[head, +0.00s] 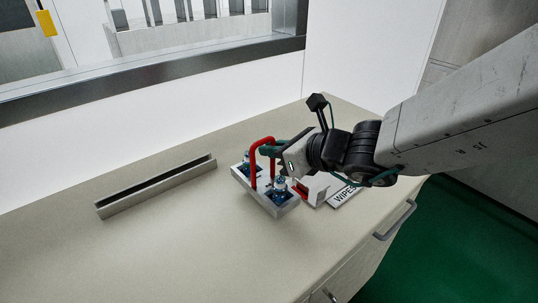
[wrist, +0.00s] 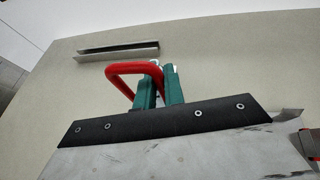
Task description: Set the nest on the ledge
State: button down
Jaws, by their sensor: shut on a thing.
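The nest (head: 257,194) is a light grey block with a red loop handle and blue-and-metal fittings on top. It is at the middle of the counter in the head view, roughly level; I cannot tell whether it touches the counter. My gripper (head: 268,151) reaches in from the right, its teal fingers shut on the red handle. In the wrist view the fingers of my gripper (wrist: 162,86) close on the nest's handle (wrist: 122,70); the block is hidden there. The ledge is probably the metal sill (head: 150,73) along the opening in the back wall, above the counter.
A grey channel-shaped rail (head: 158,188) lies on the counter (head: 180,245) left of the nest, and also shows in the wrist view (wrist: 118,51). A white box marked WIPES (head: 343,196) is just right of the nest, partly behind my arm. The front left counter is clear.

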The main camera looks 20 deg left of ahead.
jog(key=shift+w+a, duration=0.35)
jog(key=shift+a, duration=0.05)
jog(key=shift+w+a+f, duration=0.1)
jog(key=shift+a+f, duration=0.05)
jog(key=shift+f, duration=1.65)
jog(key=shift+f, duration=0.1)
jog(key=c, duration=1.5)
grip_release()
jog(key=v, duration=1.2)
